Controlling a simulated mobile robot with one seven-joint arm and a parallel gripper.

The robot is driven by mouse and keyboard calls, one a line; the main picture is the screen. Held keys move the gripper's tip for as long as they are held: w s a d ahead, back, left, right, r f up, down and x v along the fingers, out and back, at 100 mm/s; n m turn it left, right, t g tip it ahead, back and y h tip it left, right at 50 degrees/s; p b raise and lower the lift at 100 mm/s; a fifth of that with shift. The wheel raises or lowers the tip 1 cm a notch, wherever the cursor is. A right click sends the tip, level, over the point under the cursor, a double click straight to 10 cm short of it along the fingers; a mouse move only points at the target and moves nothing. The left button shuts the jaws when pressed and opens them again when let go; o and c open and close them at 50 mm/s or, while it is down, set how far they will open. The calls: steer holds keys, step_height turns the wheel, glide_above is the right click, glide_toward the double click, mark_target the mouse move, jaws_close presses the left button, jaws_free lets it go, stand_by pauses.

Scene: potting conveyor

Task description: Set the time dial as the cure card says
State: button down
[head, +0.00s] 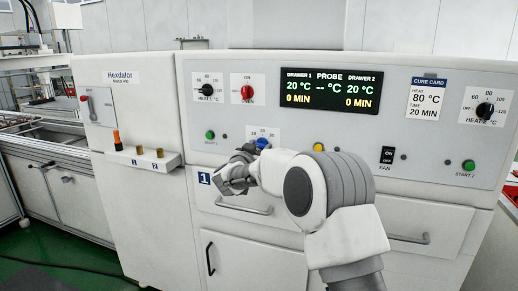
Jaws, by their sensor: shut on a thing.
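The cure card (424,100) on the right of the panel reads heat 80 °C, time 20 min.
The heat 1 dial (207,89) and a red knob (247,91) sit above left. A green start button (210,135) is left of my gripper, a yellow button (318,147) right of it. A fan switch (387,155) and heat 2 dial (485,110) are further right. Drawer handles protrude below.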

steer(key=m+b, duration=0.1)
steer(key=m, duration=0.3)
steer(key=shift+f+b, duration=0.1)
steer(key=shift+b, duration=0.2)
steer(key=m+b, duration=0.2)
steer(key=m, duration=0.3)
steer(key=m+b, duration=0.3)
steer(key=m, duration=0.1)
steer(key=shift+f, duration=0.1)
steer(key=shift+m+b, duration=0.85)
steer(key=shift+m, duration=0.85)
steer(key=shift+c, duration=1.4)
jaws_free()
